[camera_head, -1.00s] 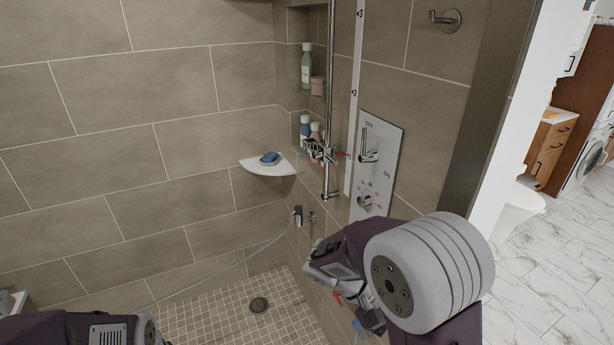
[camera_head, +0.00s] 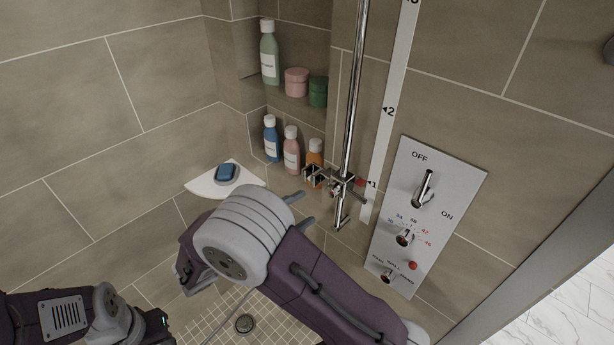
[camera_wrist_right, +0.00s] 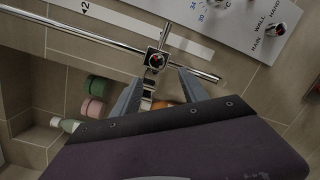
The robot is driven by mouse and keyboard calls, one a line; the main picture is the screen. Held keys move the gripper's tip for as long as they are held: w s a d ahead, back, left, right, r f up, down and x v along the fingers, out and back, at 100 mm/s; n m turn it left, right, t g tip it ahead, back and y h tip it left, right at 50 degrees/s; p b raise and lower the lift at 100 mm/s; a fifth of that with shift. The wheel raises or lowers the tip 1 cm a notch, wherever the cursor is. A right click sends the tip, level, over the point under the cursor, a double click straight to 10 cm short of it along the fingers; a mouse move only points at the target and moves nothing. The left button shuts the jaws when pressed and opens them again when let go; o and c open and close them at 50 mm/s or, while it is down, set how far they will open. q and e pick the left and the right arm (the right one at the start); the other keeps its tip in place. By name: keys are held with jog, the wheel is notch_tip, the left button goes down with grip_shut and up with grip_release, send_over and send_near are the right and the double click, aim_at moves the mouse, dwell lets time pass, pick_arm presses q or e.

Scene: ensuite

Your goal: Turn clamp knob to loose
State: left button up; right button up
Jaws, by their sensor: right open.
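The chrome clamp (camera_head: 341,187) sits low on the vertical shower rail (camera_head: 353,110), beside mark 1 on the white scale strip (camera_head: 384,130). A small knob and a red pointer show on it. My right gripper (camera_head: 304,209) is open and empty, its two grey fingers pointing at the clamp from the left, apart from it. In the right wrist view the clamp (camera_wrist_right: 156,59) appears between and just beyond the open fingertips (camera_wrist_right: 162,73). The knob's exact setting is too small to read. My left arm shows at lower left; its fingers are not visible.
A valve panel (camera_head: 460,190) with a lever and knobs is right of the rail. Several bottles (camera_head: 291,150) stand in the niche behind the clamp. A corner shelf (camera_head: 205,186) holds blue soap (camera_head: 226,172).

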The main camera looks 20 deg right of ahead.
aim_at(328, 193)
jog(key=shift+n+t, duration=0.4)
jog(key=shift+t, duration=0.1)
jog(key=p+x, duration=0.1)
jog(key=x, duration=0.1)
jog(key=p+x, duration=0.1)
jog(key=x, duration=0.1)
jog(key=s+p+x, duration=0.1)
jog(key=x, duration=0.1)
jog(key=shift+d+r+p, duration=0.4)
jog(key=shift+d, duration=0.1)
jog(key=shift+w+d, duration=0.1)
jog(key=shift+d, duration=0.15)
jog(key=shift+w+f, duration=0.1)
pick_arm(q)
jog(key=r, duration=0.2)
jog(key=s+r, duration=0.1)
jog(key=r, duration=0.1)
jog(key=shift+s+d+r, duration=0.1)
jog(key=shift+d+r, duration=0.1)
jog(key=shift+r, duration=0.1)
pick_arm(e)
jog(key=shift+w+a, duration=0.1)
jog(key=shift+w, duration=0.05)
grip_shut()
